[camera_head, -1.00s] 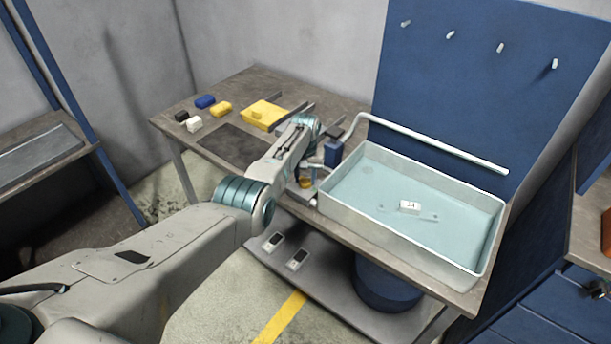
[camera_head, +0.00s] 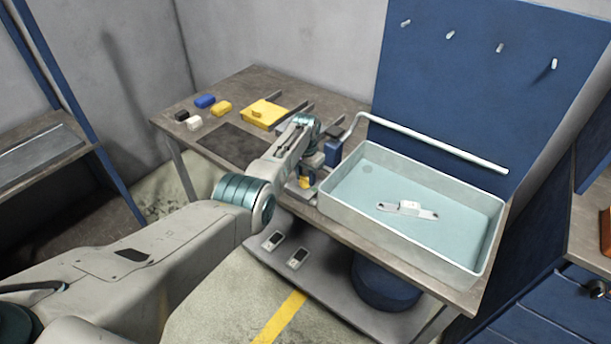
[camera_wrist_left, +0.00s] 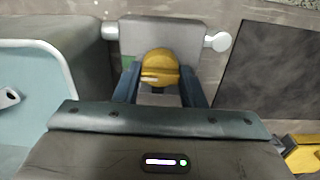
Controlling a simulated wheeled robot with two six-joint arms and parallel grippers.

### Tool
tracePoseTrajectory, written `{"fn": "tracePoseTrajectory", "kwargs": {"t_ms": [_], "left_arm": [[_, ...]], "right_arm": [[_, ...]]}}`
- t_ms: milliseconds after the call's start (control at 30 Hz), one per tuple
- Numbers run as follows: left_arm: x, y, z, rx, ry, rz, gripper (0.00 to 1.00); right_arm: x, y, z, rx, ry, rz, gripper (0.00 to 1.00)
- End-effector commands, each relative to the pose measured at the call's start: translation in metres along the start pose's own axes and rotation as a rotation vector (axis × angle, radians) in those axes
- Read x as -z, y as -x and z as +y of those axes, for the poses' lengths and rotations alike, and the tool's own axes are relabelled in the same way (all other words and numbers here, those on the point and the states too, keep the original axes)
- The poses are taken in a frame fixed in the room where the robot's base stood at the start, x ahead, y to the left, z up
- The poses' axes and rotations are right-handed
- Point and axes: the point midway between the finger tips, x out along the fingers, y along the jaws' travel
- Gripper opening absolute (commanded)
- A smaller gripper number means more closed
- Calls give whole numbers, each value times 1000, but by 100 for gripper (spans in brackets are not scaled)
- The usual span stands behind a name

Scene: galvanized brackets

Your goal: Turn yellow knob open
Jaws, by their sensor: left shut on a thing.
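The yellow knob (camera_wrist_left: 160,66) is round with a pale mark on its left side, on a grey block. In the left wrist view it sits between the two blue fingers of my left gripper (camera_wrist_left: 160,86), which is shut on it. In the head view, the left gripper (camera_head: 306,172) is at the tray's left end, and a bit of yellow knob (camera_head: 305,182) shows below it. The fingers are mostly hidden there by the wrist. My right gripper is out of view.
A pale tray (camera_head: 420,256) with bluish liquid holds a grey bracket (camera_head: 425,213) with a white block on it. A white pipe (camera_head: 440,144) runs behind it. A yellow box (camera_head: 264,113) and several small blocks lie at the table's back left.

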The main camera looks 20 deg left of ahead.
Motion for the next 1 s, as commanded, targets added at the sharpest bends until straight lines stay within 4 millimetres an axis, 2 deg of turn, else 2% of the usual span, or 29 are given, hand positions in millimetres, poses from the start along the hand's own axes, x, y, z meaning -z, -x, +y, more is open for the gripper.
{"fn": "tracePoseTrajectory", "kwargs": {"t_ms": [300, 333, 433, 767, 1000], "left_arm": [[1, 2, -1, 2, -1, 4, 14], [1, 2, -1, 2, -1, 4, 41], [1, 2, -1, 2, -1, 3, 59], [0, 3, 0, 1, 0, 1, 59], [0, 29, 0, 1, 0, 3, 59]], "right_arm": [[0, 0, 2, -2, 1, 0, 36], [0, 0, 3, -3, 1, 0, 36], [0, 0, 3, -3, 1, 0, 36], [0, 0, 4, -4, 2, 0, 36], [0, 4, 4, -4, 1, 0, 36]]}}
